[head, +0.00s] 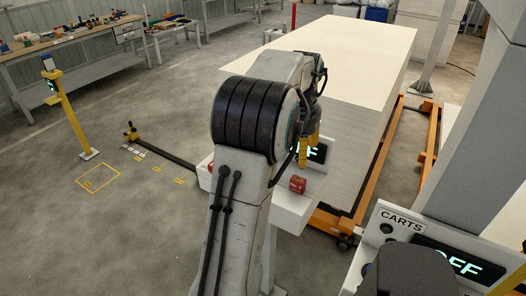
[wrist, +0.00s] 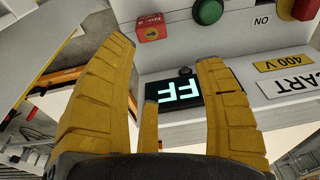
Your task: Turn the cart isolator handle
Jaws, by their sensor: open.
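A red knob-like part (wrist: 287,9) on a yellow backing is cut off at the top right of the wrist view, beside an ON mark. It looks like the isolator handle, but its angle cannot be told. The panel carries a CART plate (wrist: 289,86) and a 400 V label (wrist: 285,62), both upside down. Its dark display (wrist: 178,92) shows lit letters FF; the rest is hidden by a finger. My gripper (wrist: 166,60) is open and empty, with its yellow fingers in front of the panel. In the head view my gripper (head: 309,150) is largely hidden behind my arm.
A red block marked No 3 (wrist: 151,28) and a green button (wrist: 208,11) sit on the panel; the block also shows in the head view (head: 297,184). A large pale stack (head: 345,50) stands behind on orange rails. A CARTS panel (head: 402,225) stands lower right. Open floor lies left.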

